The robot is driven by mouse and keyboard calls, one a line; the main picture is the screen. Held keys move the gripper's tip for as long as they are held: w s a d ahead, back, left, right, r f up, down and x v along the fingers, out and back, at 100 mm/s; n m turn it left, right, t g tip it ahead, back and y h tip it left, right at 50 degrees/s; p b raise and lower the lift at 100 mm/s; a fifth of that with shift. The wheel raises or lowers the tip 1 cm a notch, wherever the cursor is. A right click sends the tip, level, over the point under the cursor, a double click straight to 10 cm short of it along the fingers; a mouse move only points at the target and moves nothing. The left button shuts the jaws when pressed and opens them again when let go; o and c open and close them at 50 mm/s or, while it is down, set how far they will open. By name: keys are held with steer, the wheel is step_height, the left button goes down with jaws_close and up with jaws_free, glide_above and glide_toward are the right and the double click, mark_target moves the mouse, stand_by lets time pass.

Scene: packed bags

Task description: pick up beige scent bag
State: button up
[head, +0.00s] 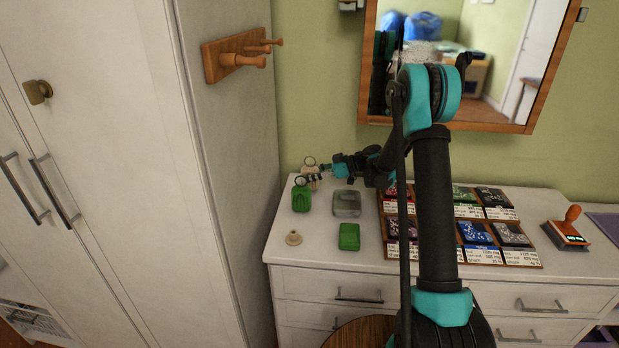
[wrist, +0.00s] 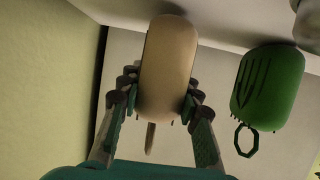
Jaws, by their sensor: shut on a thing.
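The beige scent bag (wrist: 168,75) is a rounded, pale block between my gripper's fingers (wrist: 162,100) in the wrist view. Both fingers press on its sides, and my gripper is shut on it. In the head view my gripper (head: 316,177) is at the back left of the white dresser top, with the beige bag (head: 309,166) partly hidden by it. Whether the bag touches the dresser top is hard to tell.
A green scent bag (head: 301,199) with a ring stands close by, also in the wrist view (wrist: 268,85). A tall cabinet (head: 225,200) stands left.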

step_height(320, 180, up, 7)
steer(key=shift+f, duration=0.15)
steer(key=s+d, duration=0.6)
steer(key=s, duration=0.1)
steer(key=s+d, duration=0.7)
steer(key=shift+s+d+f, duration=0.15)
steer(key=shift+s+d, duration=0.05)
steer(key=shift+d, duration=0.05)
